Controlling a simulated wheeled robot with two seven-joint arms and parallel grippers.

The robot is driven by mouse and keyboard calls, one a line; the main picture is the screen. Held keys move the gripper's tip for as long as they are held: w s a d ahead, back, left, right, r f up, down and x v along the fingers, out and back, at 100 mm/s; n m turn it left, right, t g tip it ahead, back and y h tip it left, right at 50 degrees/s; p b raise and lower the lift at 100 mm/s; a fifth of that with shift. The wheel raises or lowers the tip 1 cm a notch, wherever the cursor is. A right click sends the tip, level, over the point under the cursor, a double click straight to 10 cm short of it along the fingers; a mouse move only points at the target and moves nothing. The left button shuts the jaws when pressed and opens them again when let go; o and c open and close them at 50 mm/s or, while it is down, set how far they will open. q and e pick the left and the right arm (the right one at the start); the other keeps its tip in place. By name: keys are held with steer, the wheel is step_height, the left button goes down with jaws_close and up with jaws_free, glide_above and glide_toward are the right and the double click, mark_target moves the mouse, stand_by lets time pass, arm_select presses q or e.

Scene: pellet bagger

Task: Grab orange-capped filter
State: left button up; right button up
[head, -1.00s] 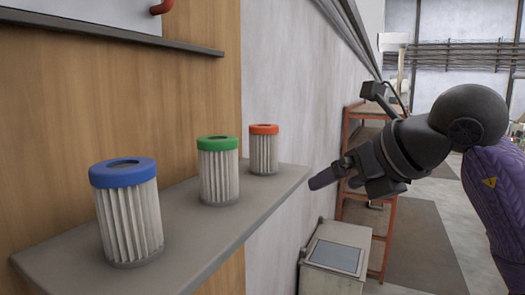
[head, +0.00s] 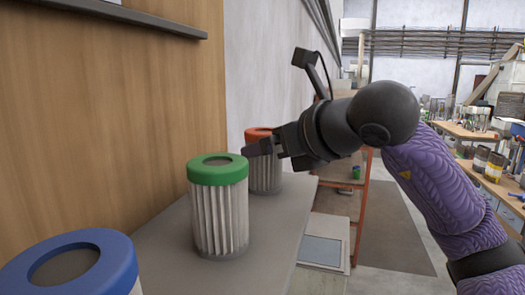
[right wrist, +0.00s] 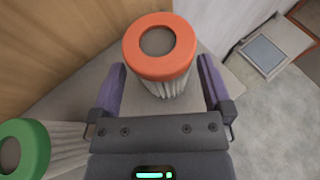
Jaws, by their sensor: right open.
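The orange-capped filter (head: 266,174) stands upright at the far end of the grey shelf (head: 175,245), partly hidden behind my right gripper in the head view. In the right wrist view the orange-capped filter (right wrist: 160,50) lies ahead, between the lines of the two open purple fingers. My right gripper (head: 262,147) is open and empty, close to the filter's cap; in the right wrist view the fingertips (right wrist: 162,65) flank its pleated body with gaps on both sides. My left gripper is not in view.
A green-capped filter (head: 218,205) stands nearer on the shelf, left of my right gripper; it also shows in the right wrist view (right wrist: 25,148). A blue-capped filter (head: 75,270) is nearest. A wooden wall panel (head: 110,120) backs the shelf. A grey box (head: 322,245) stands beyond its right edge.

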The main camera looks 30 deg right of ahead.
steer(key=x, duration=0.2)
steer(key=shift+w+f, duration=0.1)
steer(key=shift+w, duration=0.3)
steer(key=shift+s, duration=0.1)
steer(key=shift+c, duration=0.7)
steer(key=c, duration=0.9)
